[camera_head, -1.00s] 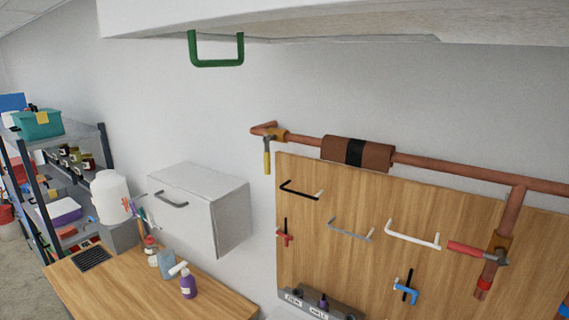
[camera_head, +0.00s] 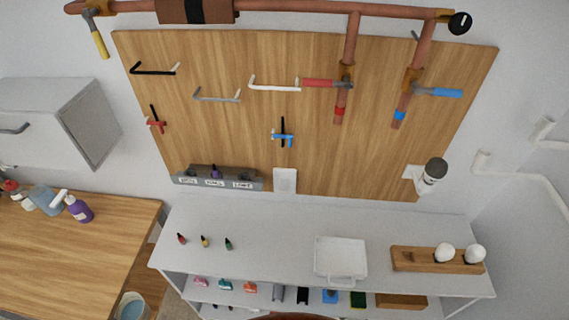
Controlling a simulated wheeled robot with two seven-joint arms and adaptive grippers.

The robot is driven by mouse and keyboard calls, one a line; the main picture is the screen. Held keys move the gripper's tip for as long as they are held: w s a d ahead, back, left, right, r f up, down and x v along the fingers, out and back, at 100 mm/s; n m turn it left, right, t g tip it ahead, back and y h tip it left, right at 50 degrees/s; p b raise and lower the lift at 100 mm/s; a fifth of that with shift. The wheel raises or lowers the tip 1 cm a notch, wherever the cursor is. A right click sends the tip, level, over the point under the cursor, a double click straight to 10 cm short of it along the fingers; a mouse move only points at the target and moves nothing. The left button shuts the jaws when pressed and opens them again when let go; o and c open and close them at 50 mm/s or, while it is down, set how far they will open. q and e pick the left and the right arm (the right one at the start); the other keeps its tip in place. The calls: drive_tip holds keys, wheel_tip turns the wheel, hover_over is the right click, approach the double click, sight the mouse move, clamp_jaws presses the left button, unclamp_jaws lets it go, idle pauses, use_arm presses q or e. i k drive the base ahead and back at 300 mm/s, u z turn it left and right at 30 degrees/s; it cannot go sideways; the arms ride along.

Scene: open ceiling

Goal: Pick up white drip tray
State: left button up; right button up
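The white drip tray (camera_head: 341,259) lies on the white tabletop, right of the table's middle. It is a shallow, roughly square tray with a raised rim and a handle loop on its near side. Nothing seems to lie in it. Neither of my grippers shows in the head view, so their state is hidden.
The white table (camera_head: 285,225) has several items on its lower shelf. A wooden block (camera_head: 410,259) with white balls stands right of the tray; small bottles (camera_head: 204,241) stand left. A wooden pegboard (camera_head: 225,130) hangs behind. A wooden counter (camera_head: 50,255) is at left.

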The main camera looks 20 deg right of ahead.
sight(334, 257)
drive_tip(key=z, duration=1.3)
